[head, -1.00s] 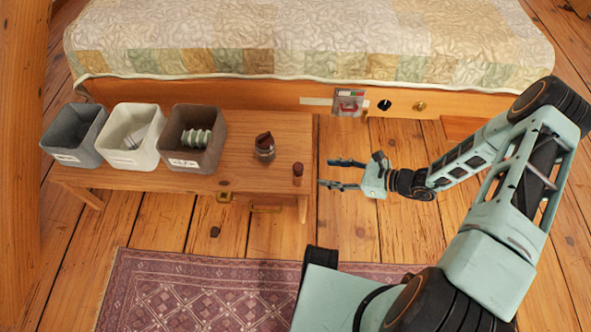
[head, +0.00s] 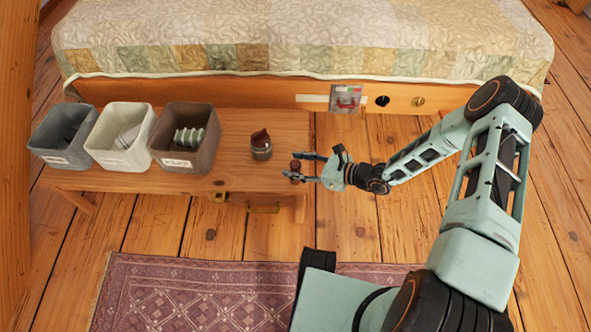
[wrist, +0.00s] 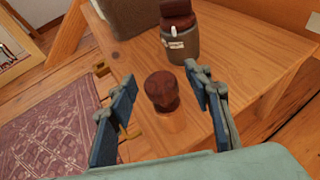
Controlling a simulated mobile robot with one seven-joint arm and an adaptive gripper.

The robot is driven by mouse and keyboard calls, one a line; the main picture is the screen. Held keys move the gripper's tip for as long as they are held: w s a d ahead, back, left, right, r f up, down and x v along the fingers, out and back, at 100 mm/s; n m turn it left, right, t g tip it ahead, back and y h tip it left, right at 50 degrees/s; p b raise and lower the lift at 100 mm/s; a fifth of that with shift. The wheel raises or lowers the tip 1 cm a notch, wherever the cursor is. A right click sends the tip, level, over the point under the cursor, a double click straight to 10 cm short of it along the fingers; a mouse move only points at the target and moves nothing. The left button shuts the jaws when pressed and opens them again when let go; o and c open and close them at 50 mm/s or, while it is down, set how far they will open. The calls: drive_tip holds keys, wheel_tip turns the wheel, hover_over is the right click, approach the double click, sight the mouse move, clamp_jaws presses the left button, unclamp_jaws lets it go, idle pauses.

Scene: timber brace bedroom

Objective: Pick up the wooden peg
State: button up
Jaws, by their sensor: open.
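The wooden peg (wrist: 162,92) has a dark reddish-brown rounded top and a lighter wooden lower part. It stands upright near the right end of the low wooden bench. My gripper (wrist: 164,100) is open, with its two blue-padded fingers on either side of the peg in the wrist view. A gap shows between the peg and each finger. In the head view my gripper (head: 293,168) reaches in from the right at the bench's right end. The peg's top (head: 295,164) shows between the fingers there, and its lower part is mostly hidden.
A blue-grey bin (head: 62,142), a white bin (head: 120,146) and a brown bin (head: 184,146) fill the left of the bench (head: 235,184). A quilted bed stands behind.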

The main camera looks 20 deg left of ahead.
drive_tip(key=shift+a, duration=0.1)
drive_tip(key=c, duration=1)
